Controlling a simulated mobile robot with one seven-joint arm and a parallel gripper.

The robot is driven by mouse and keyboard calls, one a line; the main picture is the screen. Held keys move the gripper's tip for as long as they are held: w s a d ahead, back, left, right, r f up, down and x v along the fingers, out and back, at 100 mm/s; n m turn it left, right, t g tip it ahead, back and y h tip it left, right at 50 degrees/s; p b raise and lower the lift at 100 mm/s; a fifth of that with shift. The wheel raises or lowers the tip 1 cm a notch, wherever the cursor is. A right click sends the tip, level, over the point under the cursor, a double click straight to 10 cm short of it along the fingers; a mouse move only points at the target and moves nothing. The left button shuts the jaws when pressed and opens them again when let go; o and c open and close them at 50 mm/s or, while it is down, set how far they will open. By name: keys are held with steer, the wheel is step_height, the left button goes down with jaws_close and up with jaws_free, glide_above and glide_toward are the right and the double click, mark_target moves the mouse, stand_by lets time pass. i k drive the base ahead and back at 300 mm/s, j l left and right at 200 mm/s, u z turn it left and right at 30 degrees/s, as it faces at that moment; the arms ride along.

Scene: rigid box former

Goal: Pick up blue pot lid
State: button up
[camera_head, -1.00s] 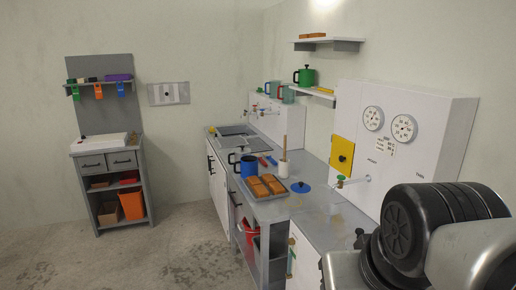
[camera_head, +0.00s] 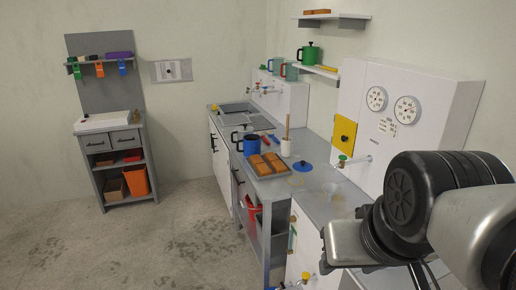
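The blue pot lid (camera_head: 303,167) is a small flat blue disc with a knob. It lies on the grey counter, right of a tray of brown blocks (camera_head: 267,165). A blue pot (camera_head: 250,144) stands behind the tray on the left. My arm's dark and silver links fill the lower right, in front of the counter's near end. My gripper's fingers cannot be made out; they seem to be below the picture's edge. Nothing covers the lid.
A white holder with a wooden-handled tool (camera_head: 286,147) stands just behind the lid. Open concrete floor (camera_head: 150,240) lies left of the counter.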

mark_target(302, 166)
steer(key=j+u, duration=0.3)
steer(key=u, duration=0.3)
steer(key=i+j+u, duration=0.1)
steer(key=j, duration=0.3)
steer(key=i+j+u, duration=0.1)
steer(key=i+j, duration=0.15)
steer(key=i+j+u, duration=0.1)
steer(key=j, duration=0.35)
steer(key=i+j, duration=0.2)
steer(key=i, duration=0.3)
steer(key=i+j, duration=0.15)
steer(key=i, duration=0.35)
steer(key=i+j+z, duration=0.1)
steer(key=i, duration=0.4)
steer(key=i+z, duration=0.5)
steer(key=i, duration=0.15)
steer(key=i+j+z, duration=0.3)
steer(key=i+z, duration=0.4)
steer(key=z, duration=0.2)
steer(key=i+z, duration=0.2)
steer(key=z, duration=0.25)
steer(key=i+z, duration=0.2)
steer(key=z, duration=0.2)
steer(key=i+j+z, duration=0.15)
steer(key=z, duration=0.25)
steer(key=i+j+z, duration=0.15)
steer(key=i+z, duration=0.15)
steer(key=z, duration=0.2)
